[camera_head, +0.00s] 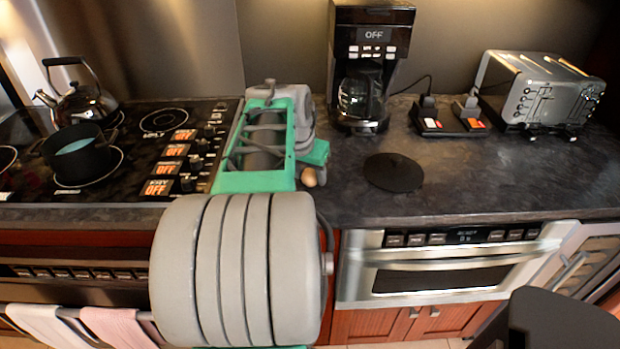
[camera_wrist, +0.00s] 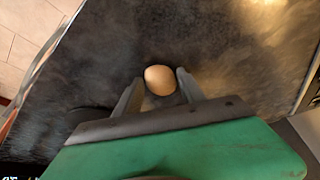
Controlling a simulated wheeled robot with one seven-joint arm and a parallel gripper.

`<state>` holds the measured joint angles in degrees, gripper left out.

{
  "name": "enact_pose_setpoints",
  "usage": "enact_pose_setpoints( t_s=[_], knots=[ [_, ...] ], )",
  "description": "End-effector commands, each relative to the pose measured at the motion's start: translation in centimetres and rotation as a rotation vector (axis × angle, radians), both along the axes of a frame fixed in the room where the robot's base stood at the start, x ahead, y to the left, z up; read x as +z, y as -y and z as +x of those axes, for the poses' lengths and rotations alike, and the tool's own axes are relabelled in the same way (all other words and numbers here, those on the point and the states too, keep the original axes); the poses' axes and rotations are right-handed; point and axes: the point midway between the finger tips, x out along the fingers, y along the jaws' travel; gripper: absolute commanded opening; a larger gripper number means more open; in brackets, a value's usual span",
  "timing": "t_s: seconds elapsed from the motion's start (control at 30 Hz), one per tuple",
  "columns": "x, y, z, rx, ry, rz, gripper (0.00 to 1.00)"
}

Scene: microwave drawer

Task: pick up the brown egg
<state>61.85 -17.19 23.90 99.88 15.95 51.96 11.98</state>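The brown egg (camera_wrist: 160,80) sits on the dark counter and shows in the wrist view between the tips of my gripper (camera_wrist: 158,92). The two grey fingers stand apart, one on each side of it. The right fingertip looks very near the egg; I cannot tell whether either finger touches it. In the head view the egg (camera_head: 309,177) shows just beside the green end of my gripper (camera_head: 318,172), and my arm hides part of the counter there.
The dark counter (camera_head: 480,185) is clear to the right, with a flat black disc (camera_head: 393,172) on it. A coffee maker (camera_head: 364,100) and a toaster (camera_head: 540,92) stand behind. The stove (camera_head: 140,150) with a pot (camera_head: 78,155) and kettle (camera_head: 82,104) lies left.

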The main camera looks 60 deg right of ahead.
Motion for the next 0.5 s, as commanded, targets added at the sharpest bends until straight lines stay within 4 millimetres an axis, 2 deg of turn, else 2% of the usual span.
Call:
enact_pose_setpoints(
  t_s=[0.03, 0.27, 0.5],
  knots=[
    [0.01, 0.00, 0.00, 0.000, 0.000, 0.000, 0.42],
    [0.01, -0.01, 0.00, 0.000, 0.000, 0.000, 0.23],
    [0.11, 0.00, 0.01, 0.000, 0.000, 0.000, 0.22]
  ],
)
